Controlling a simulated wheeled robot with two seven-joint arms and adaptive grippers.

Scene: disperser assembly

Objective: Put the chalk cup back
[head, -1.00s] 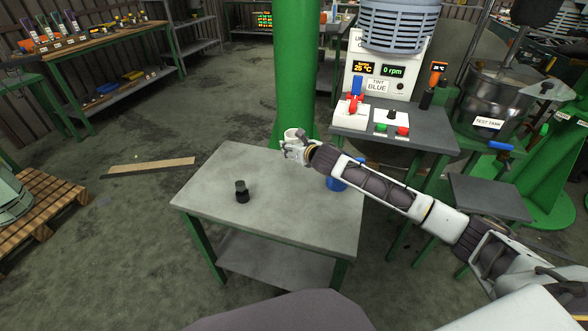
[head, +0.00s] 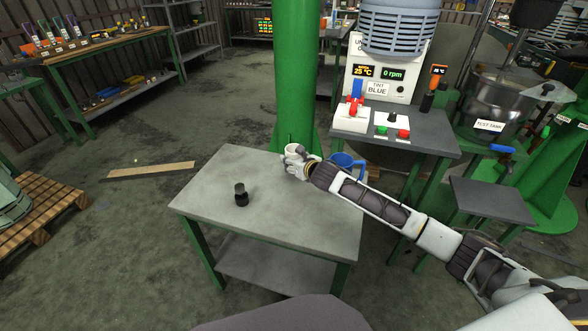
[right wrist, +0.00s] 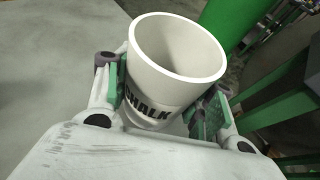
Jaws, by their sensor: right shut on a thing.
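The white chalk cup (head: 293,148) is at the back edge of the grey table (head: 210,187) in the head view. In the right wrist view the cup (right wrist: 155,75) has its open mouth up, appears empty, and shows the word CHALK on its side. My right gripper (head: 296,161) is shut on it, with the fingers (right wrist: 160,105) on either side of the cup. I cannot tell whether its base touches the tabletop. My left gripper is not in view.
A black cylindrical piece (head: 241,195) stands on the table's left half. A green column (head: 297,70) rises just behind the table. The front of the tabletop is clear.

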